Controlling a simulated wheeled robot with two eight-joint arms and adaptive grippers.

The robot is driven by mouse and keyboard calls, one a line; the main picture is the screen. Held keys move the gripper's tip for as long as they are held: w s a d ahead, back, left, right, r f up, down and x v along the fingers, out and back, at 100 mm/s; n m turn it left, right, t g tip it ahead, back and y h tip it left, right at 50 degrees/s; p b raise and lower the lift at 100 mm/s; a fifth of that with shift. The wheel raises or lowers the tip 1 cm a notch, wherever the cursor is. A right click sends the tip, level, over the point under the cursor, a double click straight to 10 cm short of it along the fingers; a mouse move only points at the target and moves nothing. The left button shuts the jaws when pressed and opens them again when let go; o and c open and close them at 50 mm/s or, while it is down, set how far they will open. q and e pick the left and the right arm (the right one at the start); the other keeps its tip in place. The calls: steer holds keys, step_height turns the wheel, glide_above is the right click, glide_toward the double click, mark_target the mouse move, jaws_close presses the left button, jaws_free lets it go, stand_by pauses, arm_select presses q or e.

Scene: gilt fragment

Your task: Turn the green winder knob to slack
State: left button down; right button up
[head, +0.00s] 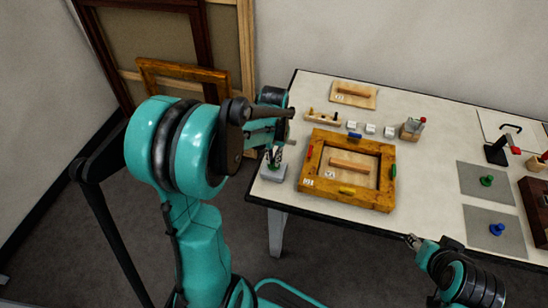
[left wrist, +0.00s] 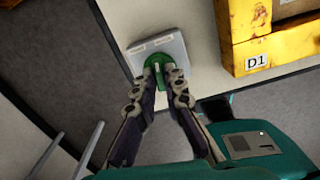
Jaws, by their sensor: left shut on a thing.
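The green winder knob (left wrist: 157,63) stands on a small pale grey block (left wrist: 140,53) near the table's left edge. In the head view the block (head: 274,175) shows, with the knob mostly hidden by the fingers. My left gripper (left wrist: 163,77) comes from above, and its two fingers are shut on the knob from either side. Any slack marking is hidden or too small to read. My right gripper (head: 412,240) is off the table's front edge, far from the knob; its jaws are too small to judge.
A gilt frame (head: 387,190) tagged D1 lies right of the block. Several small white blocks (head: 370,129) stand behind it. Grey mats hold another green piece (head: 487,181) and a blue piece (head: 497,230). Bare tabletop (head: 430,185) lies between frame and mats.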

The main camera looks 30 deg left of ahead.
mark_target(273, 161)
arm_select(q)
steer(key=c, duration=1.6)
jaws_free()
steer(key=shift+r, duration=0.1)
step_height(273, 161, up, 12)
steer(key=shift+a, duration=0.1)
